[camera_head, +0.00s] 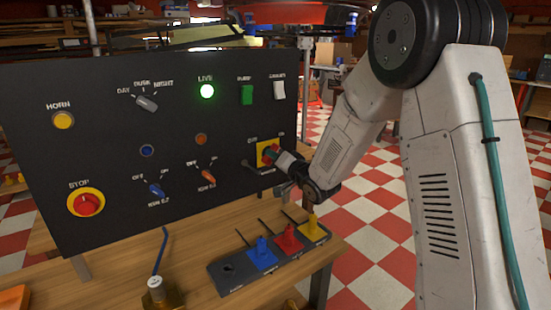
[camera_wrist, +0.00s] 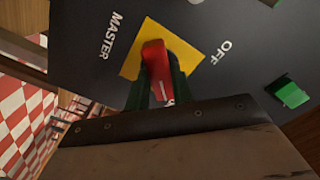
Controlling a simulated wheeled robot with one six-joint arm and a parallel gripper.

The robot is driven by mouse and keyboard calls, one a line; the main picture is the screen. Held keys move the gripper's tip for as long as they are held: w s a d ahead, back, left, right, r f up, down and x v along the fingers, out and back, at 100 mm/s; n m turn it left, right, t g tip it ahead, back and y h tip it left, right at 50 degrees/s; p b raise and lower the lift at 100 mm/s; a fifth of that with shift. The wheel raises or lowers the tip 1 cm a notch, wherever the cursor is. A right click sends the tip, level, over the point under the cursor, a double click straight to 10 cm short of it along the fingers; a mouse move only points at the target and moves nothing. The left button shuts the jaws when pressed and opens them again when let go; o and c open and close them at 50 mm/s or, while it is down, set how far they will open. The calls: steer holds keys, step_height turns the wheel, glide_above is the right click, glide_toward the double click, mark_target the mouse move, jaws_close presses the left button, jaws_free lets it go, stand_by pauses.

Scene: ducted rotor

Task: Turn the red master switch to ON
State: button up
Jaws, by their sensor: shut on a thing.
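The red master switch (camera_wrist: 156,62) sits on a yellow square plate (camera_wrist: 188,53) on the dark panel, with MASTER and OFF lettering beside it in the wrist view. In the head view the yellow plate (camera_head: 264,152) is at the panel's lower right. My gripper (camera_wrist: 158,88) is shut on the red handle, one dark finger on each side. In the head view my gripper (camera_head: 279,156) reaches the switch from the right and hides part of it. The ON lettering is not clearly readable, so I cannot tell the exact switch position. The green LIVE lamp (camera_head: 207,91) is lit.
The black panel (camera_head: 110,120) also carries a red STOP button (camera_head: 86,204), an orange ignition switch (camera_head: 208,176), a blue one (camera_head: 156,189) and a green rocker (camera_head: 247,95). Below, a dark tray (camera_head: 235,284) with coloured handles stands on the wooden bench (camera_head: 200,240).

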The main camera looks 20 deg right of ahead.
stand_by(0.4)
steer(key=o, duration=1)
steer(key=shift+s, duration=0.1)
steer(key=v, duration=0.7)
steer(key=shift+s+d, duration=0.15)
steer(key=shift+s, duration=0.15)
